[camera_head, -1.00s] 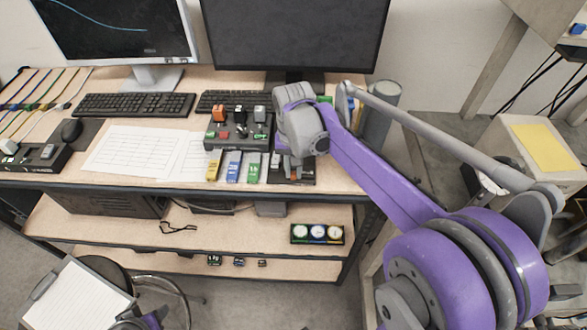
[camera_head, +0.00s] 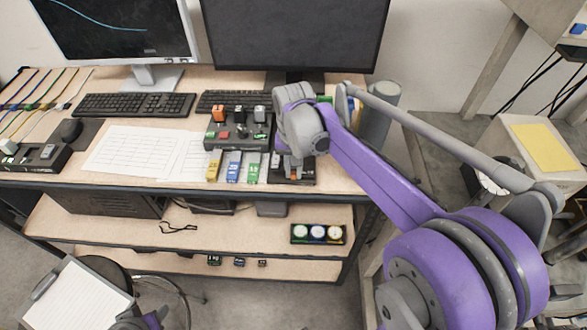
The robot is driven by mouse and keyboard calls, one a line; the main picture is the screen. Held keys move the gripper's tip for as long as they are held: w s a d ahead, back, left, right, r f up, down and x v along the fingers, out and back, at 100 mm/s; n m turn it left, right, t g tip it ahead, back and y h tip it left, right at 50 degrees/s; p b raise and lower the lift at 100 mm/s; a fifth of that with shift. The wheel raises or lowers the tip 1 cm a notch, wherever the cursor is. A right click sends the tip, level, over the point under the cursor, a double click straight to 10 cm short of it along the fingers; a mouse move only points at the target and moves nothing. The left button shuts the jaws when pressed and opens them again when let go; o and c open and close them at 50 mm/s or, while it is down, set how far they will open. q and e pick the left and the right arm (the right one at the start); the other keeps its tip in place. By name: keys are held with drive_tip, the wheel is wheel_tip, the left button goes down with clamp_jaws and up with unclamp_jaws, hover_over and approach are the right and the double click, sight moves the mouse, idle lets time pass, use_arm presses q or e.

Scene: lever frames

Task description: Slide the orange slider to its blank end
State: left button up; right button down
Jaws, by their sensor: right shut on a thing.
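My right gripper (camera_head: 296,171) points down over a small black slider box (camera_head: 308,180) near the front edge of the desk. It is shut on the orange slider (camera_head: 291,174), of which only a small orange patch shows. The gripper and wrist hide most of the slider and its track, so I cannot tell exactly where along the track it sits or read any end marks. My left gripper is not clearly in view.
Left of the slider box stands a black panel (camera_head: 236,142) with several switches and buttons. Yellow, blue and green tagged pieces (camera_head: 233,171) lie before it. White papers (camera_head: 130,151), keyboards (camera_head: 133,105) and monitors (camera_head: 293,35) occupy the desk. A grey cylinder (camera_head: 382,108) stands behind my right arm.

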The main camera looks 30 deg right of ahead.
idle(0.3)
drive_tip(key=shift+w+a, duration=0.35)
drive_tip(key=shift+a, duration=0.2)
drive_tip(key=c, duration=0.8)
unclamp_jaws()
drive_tip(key=shift+a, duration=0.1)
